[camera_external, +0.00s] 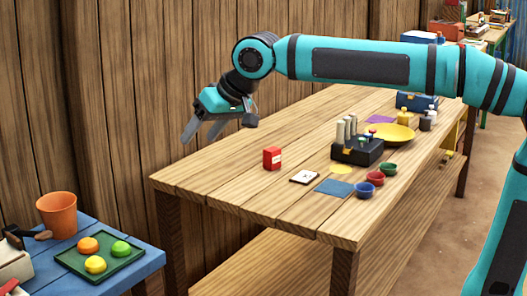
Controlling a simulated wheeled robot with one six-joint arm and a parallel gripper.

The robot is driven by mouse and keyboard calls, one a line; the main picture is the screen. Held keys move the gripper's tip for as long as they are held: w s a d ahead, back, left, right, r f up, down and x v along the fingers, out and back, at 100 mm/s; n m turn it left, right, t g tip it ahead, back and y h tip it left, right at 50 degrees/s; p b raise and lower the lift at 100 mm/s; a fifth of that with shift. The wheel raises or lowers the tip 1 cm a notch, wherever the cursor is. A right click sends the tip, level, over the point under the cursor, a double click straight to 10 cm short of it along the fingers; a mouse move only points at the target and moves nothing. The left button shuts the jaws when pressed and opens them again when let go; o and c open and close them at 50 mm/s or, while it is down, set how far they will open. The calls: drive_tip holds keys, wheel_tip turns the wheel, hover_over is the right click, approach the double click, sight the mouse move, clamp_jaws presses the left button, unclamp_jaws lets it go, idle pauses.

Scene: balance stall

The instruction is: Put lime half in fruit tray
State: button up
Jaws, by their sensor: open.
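The lime half (121,249), a green rounded piece, rests on the right part of the dark green tray (98,272), which looks like the fruit tray. An orange piece (88,245) and a yellow piece (95,264) lie beside it on the same tray. The tray is on the blue table at the lower left. My gripper (201,134) is open and empty, in the air near the wooden wall. In the picture it is above and to the right of the tray, well apart from the lime half.
An orange pot (57,214) and a dark-handled object (24,235) are beside the tray on the blue table (148,266). The long wooden table (235,187) carries a red box (271,158), a black holder (357,151), a yellow plate (391,133) and small bowls. Its left end is clear.

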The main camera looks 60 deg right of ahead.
drive_tip(key=s+d+t, duration=0.3)
drive_tip(key=s+d, duration=0.1)
drive_tip(key=s, duration=0.5)
drive_tip(key=s+d+r+n+t+h, duration=0.1)
drive_tip(key=s+d+t, duration=0.2)
drive_tip(key=s, duration=0.6)
drive_tip(key=s+d+t, duration=0.4)
drive_tip(key=s+d, duration=0.1)
drive_tip(key=s, duration=0.4)
drive_tip(key=shift+s+d+r+n+h, duration=0.3)
drive_tip(key=shift+s+r+n, duration=0.05)
drive_tip(key=shift+s+n, duration=0.05)
